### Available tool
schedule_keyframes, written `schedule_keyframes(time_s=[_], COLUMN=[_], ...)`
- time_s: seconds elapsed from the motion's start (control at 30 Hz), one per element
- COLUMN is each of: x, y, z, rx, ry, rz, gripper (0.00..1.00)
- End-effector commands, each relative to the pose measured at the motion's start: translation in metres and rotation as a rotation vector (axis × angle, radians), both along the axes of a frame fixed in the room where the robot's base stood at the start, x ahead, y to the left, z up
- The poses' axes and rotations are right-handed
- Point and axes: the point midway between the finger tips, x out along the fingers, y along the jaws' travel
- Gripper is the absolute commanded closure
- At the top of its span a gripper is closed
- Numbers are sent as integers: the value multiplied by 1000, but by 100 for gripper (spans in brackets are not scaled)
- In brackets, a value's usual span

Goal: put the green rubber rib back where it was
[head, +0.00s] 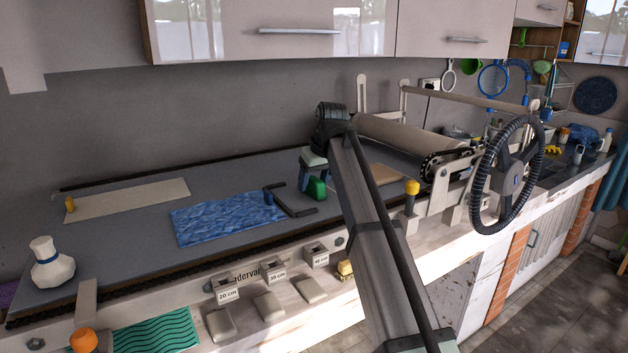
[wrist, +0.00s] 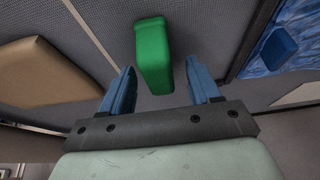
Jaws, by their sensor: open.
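The green rubber rib (head: 316,188) is a small upright-looking green block on the grey bed of the roller machine. It also shows in the wrist view (wrist: 153,55), just beyond and between the fingertips. My gripper (wrist: 160,72) has two blue fingers spread apart with nothing clamped between them. In the head view my gripper (head: 308,186) is low over the bed, right beside the rib. I cannot tell whether a finger touches the rib. Part of the bed behind my arm is hidden.
A blue sheet (head: 215,220) with a dark blue block (head: 268,196) and a black bracket (head: 300,211) lie left of the rib. A tan slab (head: 383,177) lies right. A white vase (head: 52,266) stands far left. Labelled holders (head: 272,271) line the front edge.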

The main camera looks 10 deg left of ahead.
Motion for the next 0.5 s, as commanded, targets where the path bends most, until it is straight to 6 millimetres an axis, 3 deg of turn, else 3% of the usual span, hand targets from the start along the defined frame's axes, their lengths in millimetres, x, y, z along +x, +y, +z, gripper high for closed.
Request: schedule_keyframes(time_s=[0.27,0.5], x=[0,-7], y=[0,-8], z=[3,30], rx=[0,1], ry=[0,-2], rz=[0,0], gripper=[38,38])
